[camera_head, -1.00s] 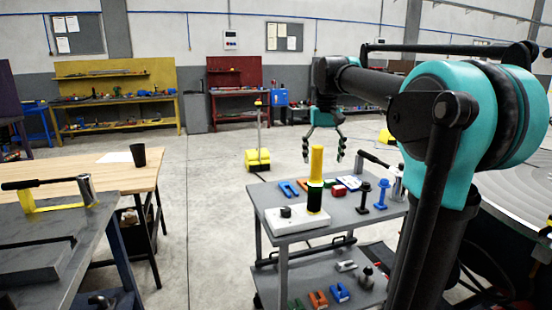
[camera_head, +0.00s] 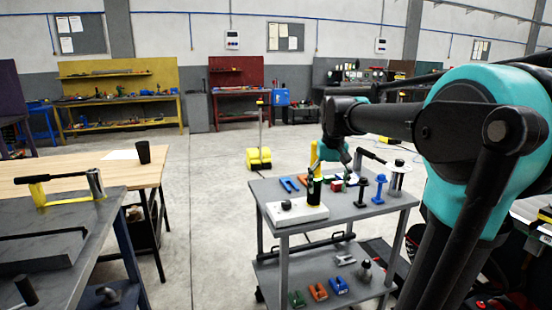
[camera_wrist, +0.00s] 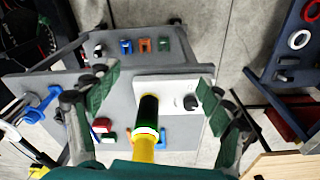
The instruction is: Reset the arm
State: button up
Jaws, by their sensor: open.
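My gripper (camera_head: 332,170) is open, low over the upper shelf of a grey cart (camera_head: 375,205). In the wrist view, its green-padded fingers (camera_wrist: 157,82) are spread on either side of a yellow and black cylinder (camera_wrist: 148,112), with clear gaps to it. In the head view, the cylinder (camera_head: 314,190) stands upright on a white block (camera_head: 297,215) and is partly hidden by my gripper. I cannot tell how far the fingertips are above the block.
A lower shelf (camera_head: 315,268) holds more parts. A workbench (camera_head: 70,240) stands at left. Open floor (camera_head: 215,200) lies between.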

jog(key=s+d+f+t, duration=0.1)
jog(key=s+f, duration=0.8)
jog(key=f, duration=0.3)
jog(key=s+d+f+t, duration=0.1)
jog(key=s+f+t, duration=0.1)
jog(key=s+f, duration=0.7)
notch_tip(320, 180, down, 3)
jog(key=shift+s+d+f, duration=0.15)
jog(key=shift+s+d, duration=0.2)
jog(key=shift+d, duration=0.05)
